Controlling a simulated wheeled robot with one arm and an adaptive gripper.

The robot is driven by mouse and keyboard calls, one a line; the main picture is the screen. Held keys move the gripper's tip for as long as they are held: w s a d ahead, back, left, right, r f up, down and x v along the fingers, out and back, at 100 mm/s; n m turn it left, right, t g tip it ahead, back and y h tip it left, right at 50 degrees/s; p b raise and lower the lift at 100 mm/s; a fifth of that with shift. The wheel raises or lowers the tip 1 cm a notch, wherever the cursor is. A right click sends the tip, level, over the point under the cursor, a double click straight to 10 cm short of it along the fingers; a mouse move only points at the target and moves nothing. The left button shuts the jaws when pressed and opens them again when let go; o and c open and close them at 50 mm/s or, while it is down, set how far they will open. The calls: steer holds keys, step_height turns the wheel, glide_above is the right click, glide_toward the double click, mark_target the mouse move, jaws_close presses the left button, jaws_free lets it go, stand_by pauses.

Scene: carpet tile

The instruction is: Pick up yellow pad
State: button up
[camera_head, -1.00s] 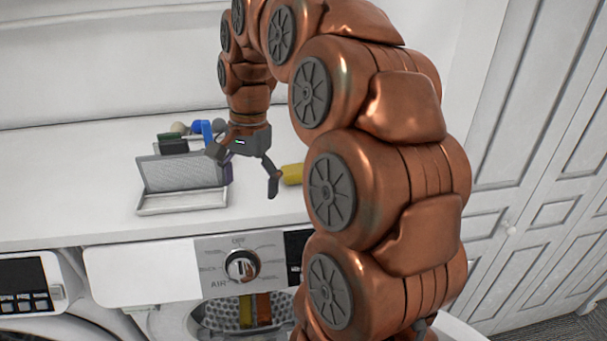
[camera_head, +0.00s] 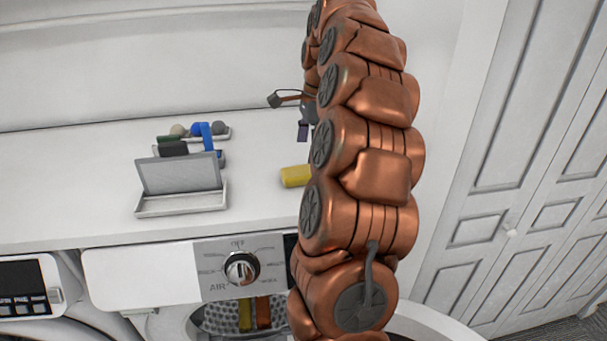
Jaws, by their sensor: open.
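A yellow piece (camera_head: 295,176), which looks like the yellow pad, lies on the white counter to the right of the grey open case. Its right end is close to my arm in the picture and may be partly covered by it. My gripper (camera_head: 288,116) is open and empty, above and behind the yellow piece in the picture. One finger points left and the other hangs down; part of the gripper is hidden behind my arm.
The grey open case (camera_head: 181,205) stands near the counter's front edge. Behind it are a black block (camera_head: 173,149), a blue item (camera_head: 205,135) and small round things. The counter's left side is clear. A dial (camera_head: 242,268) is on the machine below.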

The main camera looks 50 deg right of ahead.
mark_target(304, 170)
steer(key=shift+w+a+f+p, duration=0.15)
steer(key=shift+f+p, duration=0.2)
steer(key=shift+f, duration=0.65)
steer(key=shift+a+f+p, duration=0.1)
steer(key=shift+f+p, duration=0.3)
steer(key=shift+f, duration=0.65)
steer(key=shift+w+a+f+p, duration=0.15)
steer(key=shift+f+p, duration=0.2)
steer(key=shift+f, duration=0.65)
steer(key=shift+c, duration=0.2)
steer(key=c, duration=1.1)
steer(key=shift+r+b, duration=0.8)
steer(key=shift+r, duration=0.95)
steer(key=s+a+r+b, duration=0.1)
steer(key=s+a+b, duration=0.3)
steer(key=s+a, duration=0.5)
steer(key=a, duration=0.3)
steer(key=shift+s+a+r, duration=0.3)
steer(key=shift+s+a, duration=0.05)
steer(key=shift+s, duration=0.05)
